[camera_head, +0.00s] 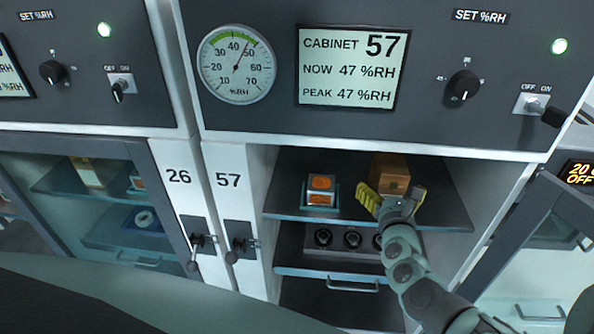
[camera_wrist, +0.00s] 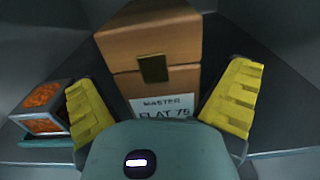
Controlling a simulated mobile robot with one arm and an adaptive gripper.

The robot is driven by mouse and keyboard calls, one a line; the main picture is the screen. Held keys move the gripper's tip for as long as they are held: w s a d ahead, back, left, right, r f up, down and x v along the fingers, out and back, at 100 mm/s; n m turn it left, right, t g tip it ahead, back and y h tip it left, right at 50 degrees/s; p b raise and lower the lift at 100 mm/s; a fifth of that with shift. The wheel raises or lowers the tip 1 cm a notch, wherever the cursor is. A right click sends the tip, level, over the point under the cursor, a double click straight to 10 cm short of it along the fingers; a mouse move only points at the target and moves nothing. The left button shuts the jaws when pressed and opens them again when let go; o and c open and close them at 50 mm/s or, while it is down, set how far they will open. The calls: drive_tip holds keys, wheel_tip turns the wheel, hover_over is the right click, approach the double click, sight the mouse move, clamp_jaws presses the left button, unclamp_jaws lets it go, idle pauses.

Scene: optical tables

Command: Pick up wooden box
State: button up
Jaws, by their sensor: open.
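The wooden box (camera_head: 391,171) stands on the upper shelf inside open cabinet 57, right of the middle. In the wrist view the wooden box (camera_wrist: 150,60) shows a dark clasp and a white label reading "MASTER FLAT 75". My gripper (camera_head: 392,200) is at the front of the box. In the wrist view the yellow fingers of my gripper (camera_wrist: 163,100) are open, one on each side of the box's lower front. I cannot tell whether either finger touches it. The lower edge of the box is hidden behind my gripper body.
An orange-topped block (camera_head: 321,190) sits in a teal tray on the same shelf (camera_head: 290,207), left of the box. Several black round parts (camera_head: 323,237) stand on the level below. The cabinet's walls and control panel (camera_head: 290,120) bound the opening.

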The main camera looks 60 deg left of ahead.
drive_tip(key=shift+w+a, duration=0.4)
drive_tip(key=shift+a, duration=0.15)
drive_tip(key=shift+c, duration=0.3)
drive_tip(key=c, duration=1.2)
drive_tip(key=shift+c, duration=0.2)
drive_tip(key=shift+r, duration=0.1)
drive_tip(key=shift+w+d+r, duration=0.1)
drive_tip(key=shift+r, duration=0.3)
drive_tip(key=r, duration=0.1)
drive_tip(key=r+p, duration=0.1)
drive_tip(key=r, duration=0.1)
drive_tip(key=shift+s+d, duration=0.15)
drive_tip(key=shift+s, duration=0.15)
drive_tip(key=b, duration=0.3)
approach(394, 181)
drive_tip(key=shift+s+a+r, duration=0.1)
drive_tip(key=shift+s+r, duration=0.1)
drive_tip(key=shift+s, duration=0.55)
drive_tip(key=shift+s+a+r, duration=0.1)
drive_tip(key=shift+s+r, duration=0.1)
drive_tip(key=shift+s, duration=0.55)
drive_tip(key=shift+s+a+r, duration=0.1)
drive_tip(key=shift+s+r, duration=0.1)
drive_tip(key=shift+s, duration=0.55)
